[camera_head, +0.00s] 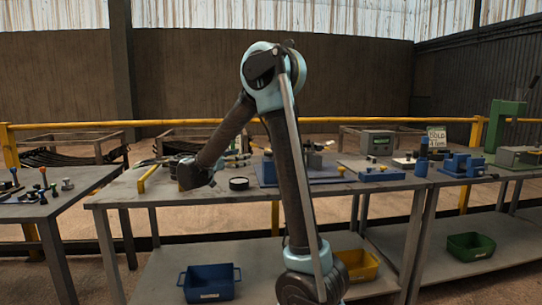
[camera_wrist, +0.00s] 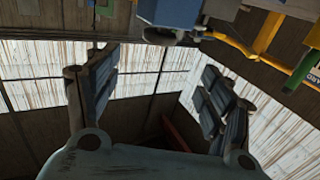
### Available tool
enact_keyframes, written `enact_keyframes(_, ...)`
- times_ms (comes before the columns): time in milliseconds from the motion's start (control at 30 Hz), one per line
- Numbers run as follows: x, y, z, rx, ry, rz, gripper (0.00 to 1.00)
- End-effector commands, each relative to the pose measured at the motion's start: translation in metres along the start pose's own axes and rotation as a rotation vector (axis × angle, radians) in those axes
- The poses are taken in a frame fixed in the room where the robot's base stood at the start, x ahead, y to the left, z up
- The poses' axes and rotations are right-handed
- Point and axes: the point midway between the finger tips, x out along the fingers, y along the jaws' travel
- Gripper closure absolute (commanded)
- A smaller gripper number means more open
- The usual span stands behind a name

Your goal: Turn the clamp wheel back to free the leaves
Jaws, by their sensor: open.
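My gripper (camera_wrist: 160,68) is open and empty in the wrist view, its two dark fingers spread wide apart. In the head view my arm bends down to the left over the main bench (camera_head: 215,195), and the gripper end is too small to make out clearly. Dark curved leaves (camera_head: 62,158) lie stacked in a rack behind the left bench. A blue-based fixture (camera_head: 268,172) stands on the main bench, partly hidden behind my arm. I cannot make out the clamp wheel for certain in either view. A blue part (camera_wrist: 172,14) shows at the top of the wrist view, apart from my fingers.
Blue vise-like fixtures (camera_head: 460,166) and a green press (camera_head: 503,124) stand at the right. A small black round part (camera_head: 238,184) lies near my wrist. Knobs (camera_head: 43,172) stand on the left bench. A blue bin (camera_head: 209,282) and a green bin (camera_head: 470,246) sit below. A yellow rail (camera_head: 400,121) runs behind.

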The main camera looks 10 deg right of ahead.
Motion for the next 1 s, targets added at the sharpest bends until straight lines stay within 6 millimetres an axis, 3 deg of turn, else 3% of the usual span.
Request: enact_keyframes(1000,0.155,0.001,0.000,-0.001,0.000,0.001,0.26)
